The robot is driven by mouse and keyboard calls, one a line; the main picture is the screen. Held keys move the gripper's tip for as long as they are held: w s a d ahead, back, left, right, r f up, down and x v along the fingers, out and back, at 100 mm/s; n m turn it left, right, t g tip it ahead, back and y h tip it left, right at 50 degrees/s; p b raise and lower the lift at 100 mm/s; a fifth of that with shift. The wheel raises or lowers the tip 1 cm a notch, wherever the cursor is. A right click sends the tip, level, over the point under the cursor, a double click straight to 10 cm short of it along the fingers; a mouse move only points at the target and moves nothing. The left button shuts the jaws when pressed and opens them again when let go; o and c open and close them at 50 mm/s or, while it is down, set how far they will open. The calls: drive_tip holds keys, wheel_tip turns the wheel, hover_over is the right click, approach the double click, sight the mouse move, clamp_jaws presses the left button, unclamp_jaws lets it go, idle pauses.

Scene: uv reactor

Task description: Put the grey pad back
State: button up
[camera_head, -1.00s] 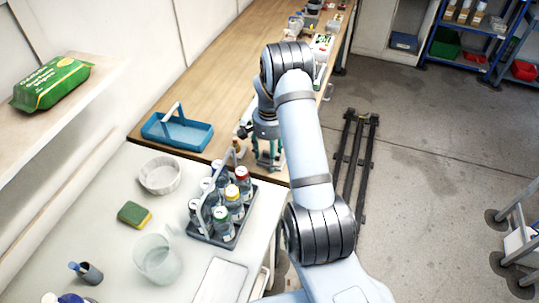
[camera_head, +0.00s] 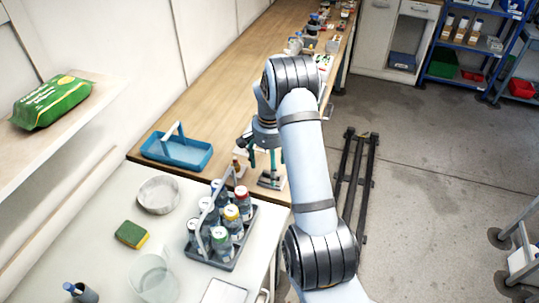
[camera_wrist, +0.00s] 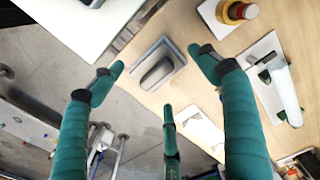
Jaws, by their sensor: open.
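The grey pad (camera_wrist: 157,72) appears as a dark grey oblong block on a lighter grey square base, on the wooden bench near its edge. In the head view it seems to be the small grey piece (camera_head: 270,179) below my gripper (camera_head: 262,158). In the wrist view my gripper (camera_wrist: 160,80) has its teal fingers spread wide. The pad shows between and beyond the fingertips, and nothing is held. I cannot tell the exact height of the fingertips above the pad.
Left of the gripper are a grey bottle rack (camera_head: 222,259) with several bottles and a blue caddy (camera_head: 172,157). A small amber-and-red item (camera_wrist: 236,11) and a white-and-green device (camera_wrist: 281,88) lie near the pad. The white table (camera_head: 120,203) adjoins the wooden bench.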

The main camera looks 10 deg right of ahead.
wheel_tip(320, 180, up, 8)
drive_tip(key=b, duration=0.1)
idle(0.5)
wheel_tip(320, 180, down, 13)
drive_tip(key=shift+s+r+p, duration=0.1)
drive_tip(key=shift+r+p, duration=0.05)
drive_tip(key=shift+p, duration=1)
wheel_tip(320, 180, up, 3)
drive_tip(key=shift+b, duration=0.4)
drive_tip(key=shift+r, duration=0.4)
